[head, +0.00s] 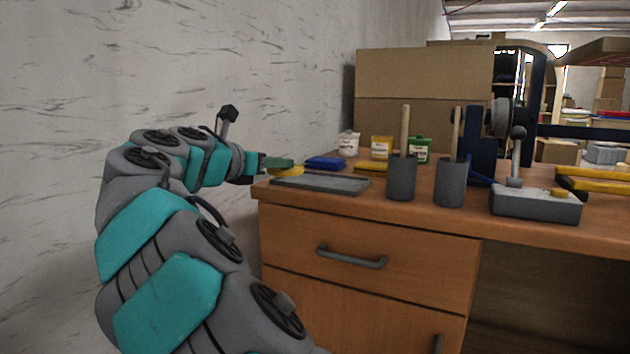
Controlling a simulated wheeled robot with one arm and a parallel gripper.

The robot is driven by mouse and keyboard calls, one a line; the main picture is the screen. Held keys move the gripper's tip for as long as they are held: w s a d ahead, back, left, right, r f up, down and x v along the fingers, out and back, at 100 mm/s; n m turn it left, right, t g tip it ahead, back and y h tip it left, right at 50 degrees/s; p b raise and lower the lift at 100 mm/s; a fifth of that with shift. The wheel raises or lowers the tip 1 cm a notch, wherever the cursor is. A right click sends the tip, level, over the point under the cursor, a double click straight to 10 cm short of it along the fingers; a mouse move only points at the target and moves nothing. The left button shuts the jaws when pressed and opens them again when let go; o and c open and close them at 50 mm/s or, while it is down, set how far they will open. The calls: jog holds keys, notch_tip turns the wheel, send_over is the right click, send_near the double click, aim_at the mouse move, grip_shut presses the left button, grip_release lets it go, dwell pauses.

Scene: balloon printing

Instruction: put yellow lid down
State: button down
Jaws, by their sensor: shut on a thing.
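The yellow lid (289,172) is at the left end of the wooden desk, at the tip of my gripper (273,165). My gripper reaches in from the left and is shut on the lid. A green part shows just above the lid; I cannot tell whether it is a finger or another thing. The lid is close above the desk top, behind the grey tray (320,184); whether it touches the desk is too small to tell.
A blue item (325,163) and a flat yellow item (370,167) lie right of the lid. White (348,144), yellow (381,147) and green (419,150) jars stand behind. Two grey cups (401,178) (450,183) with sticks and a grey device (536,204) stand further right. A wall is at left.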

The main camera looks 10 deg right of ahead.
send_over(316, 184)
jog(key=shift+f+b, duration=0.35)
jog(key=shift+f, duration=0.35)
jog(key=shift+f+b, duration=0.5)
jog(key=shift+f, duration=1.15)
jog(key=shift+f, duration=0.1)
jog(key=c, duration=0.8)
grip_release()
jog(key=shift+o, duration=0.2)
jog(key=shift+s+a+r, duration=0.2)
jog(key=shift+s+a, duration=0.05)
jog(key=v, duration=1.1)
jog(key=shift+s+a+p, duration=0.15)
jog(key=shift+p, duration=0.25)
